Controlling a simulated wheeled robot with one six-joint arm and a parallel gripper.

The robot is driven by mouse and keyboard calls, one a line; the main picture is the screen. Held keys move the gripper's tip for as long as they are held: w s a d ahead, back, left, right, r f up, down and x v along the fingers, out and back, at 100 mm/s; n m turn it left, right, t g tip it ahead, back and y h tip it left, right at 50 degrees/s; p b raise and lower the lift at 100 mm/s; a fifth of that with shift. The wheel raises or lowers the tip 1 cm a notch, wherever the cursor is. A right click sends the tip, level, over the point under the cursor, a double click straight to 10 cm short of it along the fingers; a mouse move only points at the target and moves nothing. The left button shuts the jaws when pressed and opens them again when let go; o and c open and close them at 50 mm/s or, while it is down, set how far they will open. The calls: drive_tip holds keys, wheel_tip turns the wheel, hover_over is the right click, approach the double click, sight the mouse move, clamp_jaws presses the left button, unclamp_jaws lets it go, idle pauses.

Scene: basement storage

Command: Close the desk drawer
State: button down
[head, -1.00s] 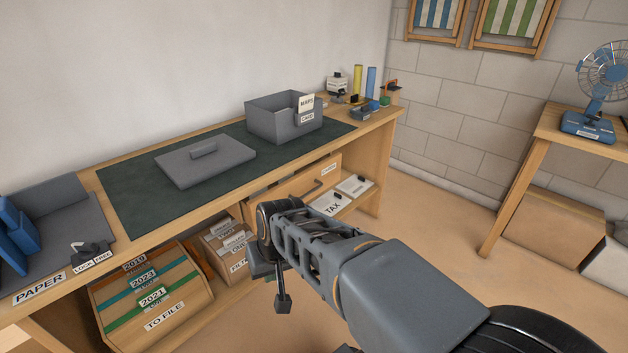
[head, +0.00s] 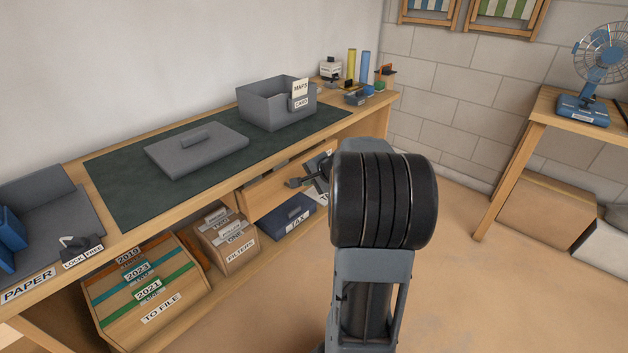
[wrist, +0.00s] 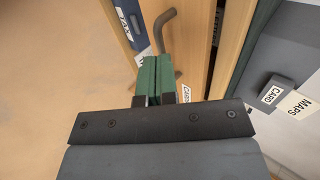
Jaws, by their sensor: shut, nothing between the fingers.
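The desk drawer (head: 272,190) is a light wood front under the desk top, left of my arm. In the wrist view the drawer front (wrist: 190,40) runs along the fingers' right side, with a narrow dark strip between it and the desk edge. Its dark bar handle (wrist: 160,32) lies just beyond the fingertips; I cannot tell whether they touch. My gripper (wrist: 156,64) is shut and empty, its green pads together. In the head view my arm hides part of the drawer and most of the gripper. How far the drawer stands out is hard to judge.
The desk top carries a grey lid (head: 197,150) and an open grey box (head: 276,103). Below stand a TAX box (head: 287,217), a filing box (head: 228,242) and a TO FILE box (head: 150,290). The floor (head: 270,310) in front is clear. A fan (head: 592,75) stands on a side table.

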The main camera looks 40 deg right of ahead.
sight(287, 179)
drive_tip(key=shift+w+a+f+b, duration=0.2)
drive_tip(key=shift+w+f, duration=0.2)
drive_tip(key=shift+w, duration=0.7)
drive_tip(key=shift+w+a+f+b, duration=0.1)
drive_tip(key=shift+w+a+f, duration=0.25)
drive_tip(key=shift+w, duration=0.75)
drive_tip(key=shift+w+a+f+b, duration=0.15)
drive_tip(key=shift+w+f, duration=0.35)
drive_tip(key=shift+w, duration=0.6)
drive_tip(key=w, duration=0.1)
drive_tip(key=w+p, duration=0.1)
drive_tip(key=w, duration=0.2)
drive_tip(key=shift+w+a, duration=0.1)
drive_tip(key=shift+a, duration=0.2)
drive_tip(key=shift+s+f, duration=0.1)
drive_tip(key=shift+s, duration=0.25)
drive_tip(key=s+b, duration=0.1)
drive_tip(key=s, duration=0.1)
drive_tip(key=shift+s+d+f+b, duration=0.1)
drive_tip(key=shift+s+d+b, duration=0.1)
drive_tip(key=shift+s+b, duration=0.15)
drive_tip(key=p+v, duration=0.3)
drive_tip(key=v, duration=0.7)
drive_tip(key=shift+s+d, duration=0.2)
drive_tip(key=shift+s, duration=0.15)
